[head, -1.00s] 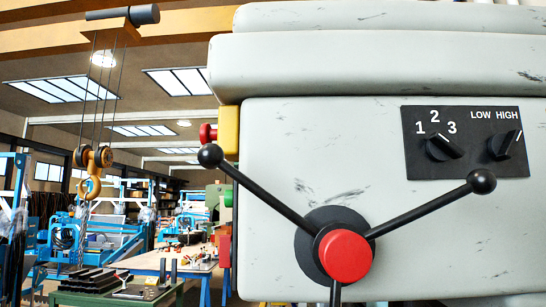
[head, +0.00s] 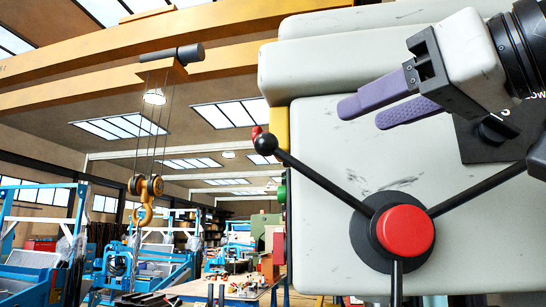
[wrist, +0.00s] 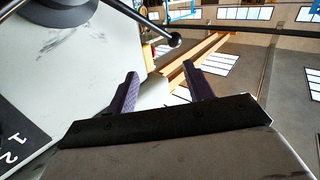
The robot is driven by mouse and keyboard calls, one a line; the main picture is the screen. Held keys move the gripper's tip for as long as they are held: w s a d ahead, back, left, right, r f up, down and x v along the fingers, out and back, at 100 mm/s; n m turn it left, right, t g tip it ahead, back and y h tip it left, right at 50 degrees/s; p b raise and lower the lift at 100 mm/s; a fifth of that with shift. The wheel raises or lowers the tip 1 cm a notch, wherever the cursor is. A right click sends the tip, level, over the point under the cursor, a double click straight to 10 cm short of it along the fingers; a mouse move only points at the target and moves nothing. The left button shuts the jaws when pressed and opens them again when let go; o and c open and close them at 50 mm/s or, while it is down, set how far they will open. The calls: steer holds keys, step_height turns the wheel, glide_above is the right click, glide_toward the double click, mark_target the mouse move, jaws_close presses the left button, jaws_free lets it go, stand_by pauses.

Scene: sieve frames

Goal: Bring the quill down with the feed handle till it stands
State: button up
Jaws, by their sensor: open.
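The feed handle has a red hub (head: 406,231) on the grey drill head (head: 325,165), with black arms reaching up-left, up-right and down. The up-left arm ends in a black ball knob (head: 266,143). The up-right arm's end is hidden or cut off behind my arm. My gripper (head: 364,114) is open and empty, its purple fingers pointing left, above the hub and right of that knob. In the wrist view, a ball knob (wrist: 175,40) shows beyond and between the fingertips (wrist: 160,70), apart from them. The quill is not in view.
A dial panel (head: 475,140) is partly covered by my gripper; its 1 and 2 marks show in the wrist view (wrist: 15,150). A yellow crane hook (head: 147,190) hangs at left. Benches and blue machines stand behind. The space left of the drill head is open.

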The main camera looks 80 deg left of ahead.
mark_target(275, 141)
steer(key=shift+m+g+h, duration=0.3)
steer(key=shift+g+h, duration=0.1)
steer(key=shift+g, duration=0.5)
steer(key=x, duration=1)
steer(key=s+x, duration=0.1)
steer(key=x, duration=0.4)
steer(key=shift+s+d, duration=0.1)
steer(key=shift+s, duration=0.15)
steer(key=shift+c, duration=0.4)
jaws_close()
